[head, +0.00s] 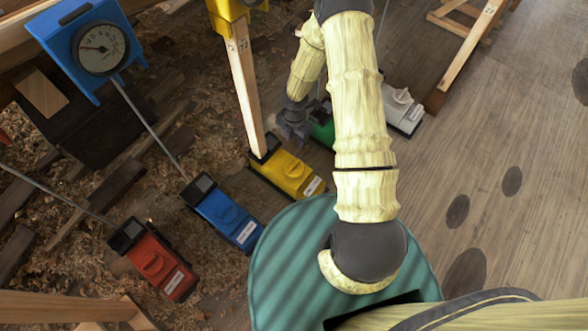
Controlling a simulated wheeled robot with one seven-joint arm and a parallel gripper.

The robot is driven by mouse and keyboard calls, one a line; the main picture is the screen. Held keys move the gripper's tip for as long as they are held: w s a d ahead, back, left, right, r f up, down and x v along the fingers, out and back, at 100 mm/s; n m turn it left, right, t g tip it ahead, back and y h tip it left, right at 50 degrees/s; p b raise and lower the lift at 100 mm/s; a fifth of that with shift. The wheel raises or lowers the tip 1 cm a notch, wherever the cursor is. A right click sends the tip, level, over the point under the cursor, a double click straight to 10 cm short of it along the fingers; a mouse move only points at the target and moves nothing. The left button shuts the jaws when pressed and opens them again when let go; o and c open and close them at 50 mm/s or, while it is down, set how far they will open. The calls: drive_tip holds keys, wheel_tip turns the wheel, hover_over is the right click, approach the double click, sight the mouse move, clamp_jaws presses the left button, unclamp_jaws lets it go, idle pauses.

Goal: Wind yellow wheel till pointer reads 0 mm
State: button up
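The yellow box (275,170) sits on the floor near the middle, with a round yellow wheel (291,172) on its top and a white label at its lower right end. A pale wooden post (243,85) rises from its dark end to a yellow bracket (228,12), cut off at the top edge. No dial face shows on that bracket. My gripper (293,130) is a dark shape past the yellow box, beside the green box (322,128); it is small and partly hidden by my arm, and its fingers are not clear.
A blue box (225,212) and a red box (155,262) stand left of the yellow one, a white box (402,108) to the right. A blue-framed dial (102,48) has its pointer leftward. Shavings and timbers cover the left; the plank floor (500,130) at right is open.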

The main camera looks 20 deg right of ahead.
sight(294, 165)
drive_tip(key=shift+f, duration=0.1)
wheel_tip(294, 165, down, 17)
drive_tip(key=b, duration=0.8)
drive_tip(key=shift+f+b, duration=0.2)
drive_tip(key=shift+b, duration=0.2)
drive_tip(key=shift+s, duration=0.1)
clamp_jaws()
